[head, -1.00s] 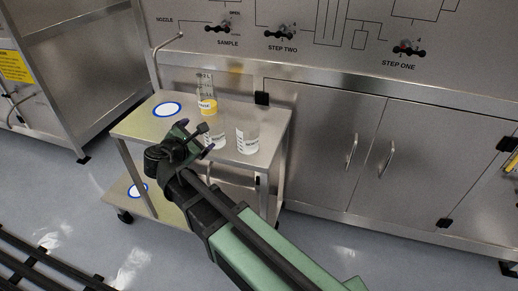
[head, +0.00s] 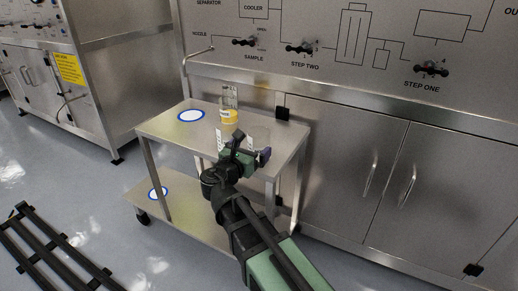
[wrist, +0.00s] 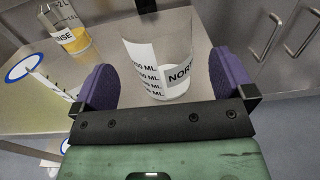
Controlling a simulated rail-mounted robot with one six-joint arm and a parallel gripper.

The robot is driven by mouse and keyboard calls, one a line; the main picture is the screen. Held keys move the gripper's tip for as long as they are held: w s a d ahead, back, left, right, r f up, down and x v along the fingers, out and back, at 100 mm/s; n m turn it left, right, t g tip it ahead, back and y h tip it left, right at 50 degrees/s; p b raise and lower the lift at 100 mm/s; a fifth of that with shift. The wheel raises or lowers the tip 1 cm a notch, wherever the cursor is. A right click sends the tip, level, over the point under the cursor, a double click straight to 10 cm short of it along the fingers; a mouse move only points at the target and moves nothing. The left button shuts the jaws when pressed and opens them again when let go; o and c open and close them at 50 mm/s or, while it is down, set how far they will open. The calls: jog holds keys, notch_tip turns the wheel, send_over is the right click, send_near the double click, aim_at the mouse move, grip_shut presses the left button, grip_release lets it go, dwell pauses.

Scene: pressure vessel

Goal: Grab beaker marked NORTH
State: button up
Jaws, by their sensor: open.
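The beaker marked NORTH (wrist: 160,62) is a clear, empty-looking beaker with a dark "NOR..." label and volume marks. In the wrist view it stands upright between the purple finger pads, its label partly cut off by the right pad. My gripper (wrist: 165,80) is open, with a pad on either side of the beaker; a gap shows at the left, and I cannot tell whether the right pad touches. In the head view the beaker (head: 260,136) stands on the cart top, partly hidden behind my gripper (head: 250,156).
A flask marked RINSE with yellow liquid (wrist: 66,30) stands beyond, to the left. Another clear vessel with volume marks (wrist: 45,85) is at the left, near a blue-ringed white disc (head: 191,116) on the steel cart (head: 165,127). The cabinet (head: 345,160) is behind right.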

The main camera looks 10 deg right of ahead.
aim_at(264, 135)
jog(key=x, duration=0.5)
jog(key=c, duration=1)
jog(key=shift+r, duration=0.1)
notch_tip(264, 135, up, 20)
jog(key=p, duration=2)
jog(key=shift+r, duration=0.1)
